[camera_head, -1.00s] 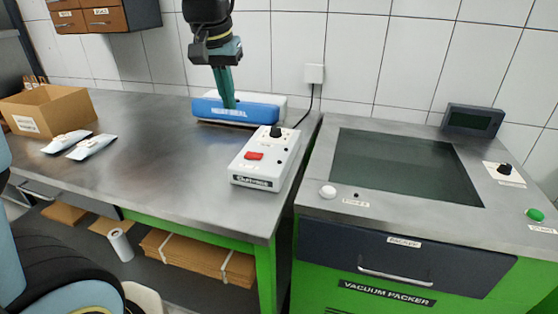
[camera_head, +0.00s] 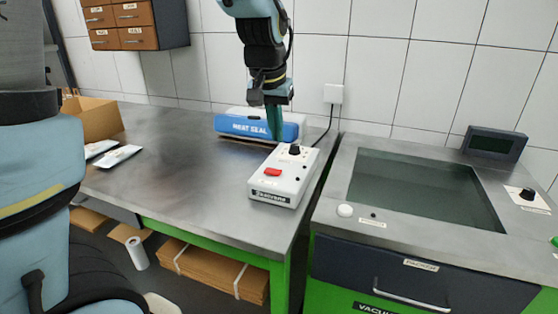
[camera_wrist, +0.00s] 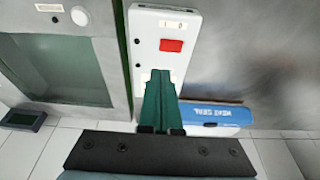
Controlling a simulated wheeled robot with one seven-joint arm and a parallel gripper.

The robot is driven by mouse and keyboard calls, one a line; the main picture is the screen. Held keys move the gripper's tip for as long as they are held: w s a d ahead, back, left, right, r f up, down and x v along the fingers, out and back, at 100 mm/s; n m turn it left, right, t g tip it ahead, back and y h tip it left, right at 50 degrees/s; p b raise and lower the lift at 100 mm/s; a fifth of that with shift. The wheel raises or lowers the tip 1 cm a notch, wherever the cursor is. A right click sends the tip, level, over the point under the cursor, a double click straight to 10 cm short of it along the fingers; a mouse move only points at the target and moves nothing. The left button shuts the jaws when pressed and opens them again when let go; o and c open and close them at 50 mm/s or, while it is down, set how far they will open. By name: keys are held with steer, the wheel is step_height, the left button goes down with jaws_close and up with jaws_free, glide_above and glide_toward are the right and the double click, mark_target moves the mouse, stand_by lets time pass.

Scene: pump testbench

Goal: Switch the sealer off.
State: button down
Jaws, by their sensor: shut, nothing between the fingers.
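The sealer's white control box (camera_head: 285,186) sits near the right edge of the steel bench. It has a red rocker switch (camera_head: 273,172) and a black knob (camera_head: 294,150). The blue sealing bar (camera_head: 250,128), marked HEAT SEAL, lies behind it. My gripper (camera_head: 277,136) is shut and empty, pointing down at the box's back end. In the wrist view the fingertips (camera_wrist: 160,73) overlap the box just short of the red switch (camera_wrist: 171,45), which has "1" and "0" marks beside it. The fingers hide the knob there. I cannot tell whether they touch the box.
The vacuum packer (camera_head: 335,215) stands right of the bench across a narrow gap. A cable runs from the box to a wall socket (camera_head: 333,93). White packets (camera_head: 118,156) and a cardboard box (camera_head: 98,118) lie at left. The bench middle is clear.

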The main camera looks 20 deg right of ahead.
mark_target(280, 172)
steer(key=x, duration=0.5)
steer(key=p+x, duration=0.1)
steer(key=x, duration=0.1)
steer(key=shift+s+a+f, duration=0.2)
steer(key=shift+f, duration=0.9)
steer(key=shift+s+d+f, duration=0.1)
steer(key=shift+f, duration=0.2)
steer(key=shift+w+a+r, duration=0.35)
steer(key=shift+w+a, duration=0.15)
steer(key=shift+a, duration=0.05)
steer(key=shift+r, duration=0.1)
